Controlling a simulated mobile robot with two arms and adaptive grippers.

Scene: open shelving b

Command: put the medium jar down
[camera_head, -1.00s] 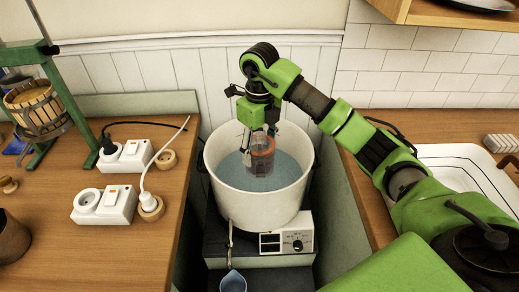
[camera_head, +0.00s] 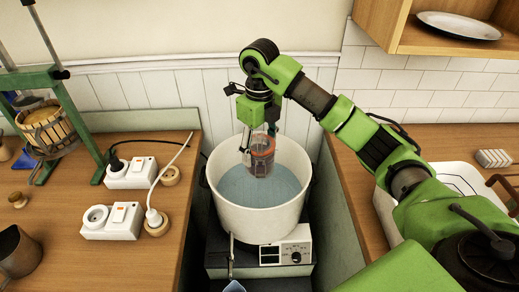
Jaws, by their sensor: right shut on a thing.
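The medium jar (camera_head: 262,163) is a clear glass jar with an orange-red band near its top. My right gripper (camera_head: 258,146) is shut on it from above. The jar is upright inside the large white pot (camera_head: 262,220), in front of the pot's back wall and over the blue water (camera_head: 245,187). I cannot tell whether its base touches the water. My left gripper is not in view.
The pot stands on a heater (camera_head: 285,252) with a dial, between two wooden counters. The left counter (camera_head: 110,265) holds power strips (camera_head: 112,221), a green press frame (camera_head: 85,130) and a metal jug (camera_head: 18,250). A shelf (camera_head: 430,45) with a plate is at upper right.

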